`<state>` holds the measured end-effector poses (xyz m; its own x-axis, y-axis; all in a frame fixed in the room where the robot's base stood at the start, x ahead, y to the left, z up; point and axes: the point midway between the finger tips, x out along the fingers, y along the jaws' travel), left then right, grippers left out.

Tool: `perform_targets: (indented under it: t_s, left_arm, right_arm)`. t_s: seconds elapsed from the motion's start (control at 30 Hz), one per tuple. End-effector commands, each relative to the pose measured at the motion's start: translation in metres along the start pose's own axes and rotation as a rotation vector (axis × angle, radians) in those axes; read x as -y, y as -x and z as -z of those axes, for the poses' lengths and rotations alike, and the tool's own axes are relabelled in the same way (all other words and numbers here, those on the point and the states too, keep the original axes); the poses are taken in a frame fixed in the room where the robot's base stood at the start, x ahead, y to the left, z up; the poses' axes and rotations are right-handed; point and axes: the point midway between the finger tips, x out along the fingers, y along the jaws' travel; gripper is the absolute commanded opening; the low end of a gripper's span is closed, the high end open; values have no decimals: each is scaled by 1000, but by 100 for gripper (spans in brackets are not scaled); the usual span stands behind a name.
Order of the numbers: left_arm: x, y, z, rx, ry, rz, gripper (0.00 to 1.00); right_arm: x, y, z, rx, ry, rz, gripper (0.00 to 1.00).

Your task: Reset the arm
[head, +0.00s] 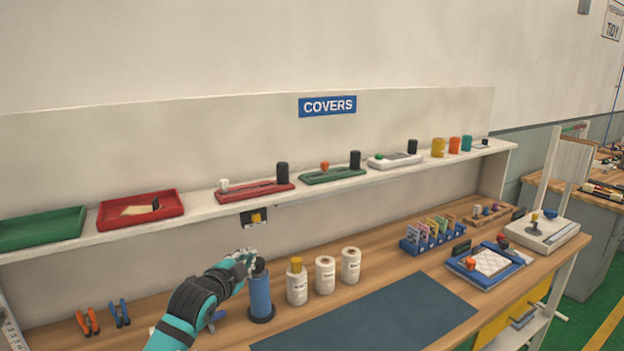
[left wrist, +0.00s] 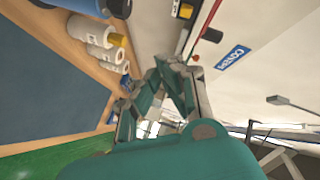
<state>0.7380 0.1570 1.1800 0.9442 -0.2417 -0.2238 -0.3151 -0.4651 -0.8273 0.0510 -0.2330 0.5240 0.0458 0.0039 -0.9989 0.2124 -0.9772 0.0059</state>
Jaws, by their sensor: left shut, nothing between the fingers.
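My left arm is teal and black and comes in from the lower left of the head view. Its left gripper (head: 247,262) is shut and empty, above the wooden workbench, just behind and left of the top of a blue cylinder with a black cap (head: 260,292). I cannot tell whether it touches the cylinder. In the left wrist view the gripper (left wrist: 158,75) has its fingers closed together with nothing between them. My right gripper is in neither view.
A dark blue mat (head: 375,318) lies clear at the bench front. A shelf (head: 200,211) with trays (head: 42,228) and devices runs above.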

Motion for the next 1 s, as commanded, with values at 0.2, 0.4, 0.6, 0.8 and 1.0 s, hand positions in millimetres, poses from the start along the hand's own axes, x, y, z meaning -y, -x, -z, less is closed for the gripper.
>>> perform_targets:
  t_s: [0.2, 0.4, 0.6, 0.8, 1.0]
  left_arm:
    - [-26, 9, -7, 23, 44, -41, 0]
    - [-65, 27, -20, 67, 120, -103, 0]
    - [-120, 60, -37, 144, 236, -190, 0]
    - [-195, 127, -64, 296, 419, -305, 0]
    - [-265, 232, -92, 544, 655, -404, 0]
  right_arm:
    - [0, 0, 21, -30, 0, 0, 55]
    - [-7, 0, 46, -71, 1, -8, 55]
    - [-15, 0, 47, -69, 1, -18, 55]
    - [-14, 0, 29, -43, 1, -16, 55]
    - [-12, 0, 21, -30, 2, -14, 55]
